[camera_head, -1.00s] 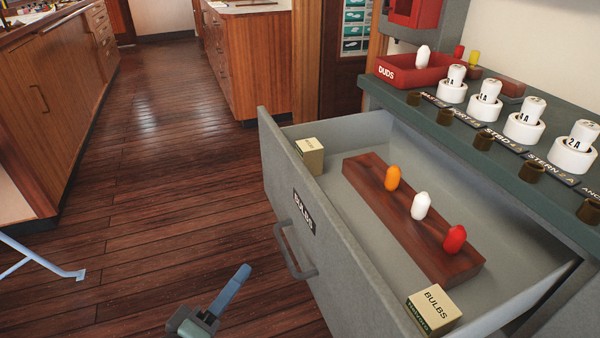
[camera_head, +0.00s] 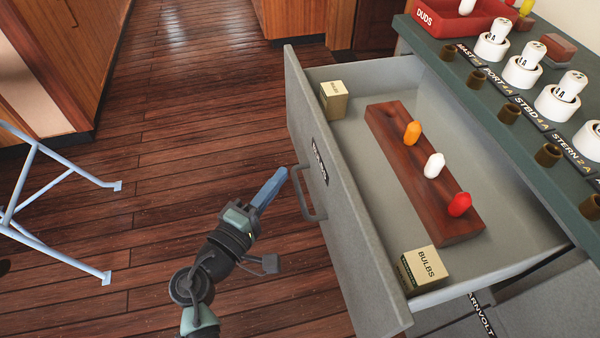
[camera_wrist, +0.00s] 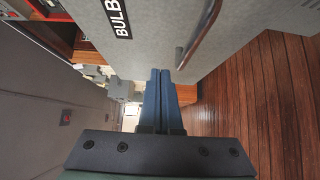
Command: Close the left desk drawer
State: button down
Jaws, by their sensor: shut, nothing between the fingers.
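The grey drawer (camera_head: 340,215), labelled BULBS on its front, stands pulled out from the desk (camera_head: 520,130). Its bar handle (camera_head: 308,195) is on the front face and also shows in the wrist view (camera_wrist: 200,40). Inside lie a wooden rack (camera_head: 400,160) with an orange, a white and a red bulb, and two small boxes, one at the far corner (camera_head: 333,100) and one at the near corner (camera_head: 424,268). My gripper (camera_head: 282,175) is shut and empty, in front of the drawer face, its tips close to the handle. I cannot tell whether they touch it.
The desktop carries a red DUDS tray (camera_head: 460,25) and several white labelled knobs. A light blue metal frame (camera_head: 60,190) stands on the wooden floor at the left. Wooden cabinets (camera_head: 100,50) line the back left. The floor before the drawer is mostly clear.

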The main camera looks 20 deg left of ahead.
aim_at(312, 161)
jog(key=shift+w+d, duration=1.45)
jog(key=shift+d, duration=0.3)
jog(key=shift+d, duration=0.1)
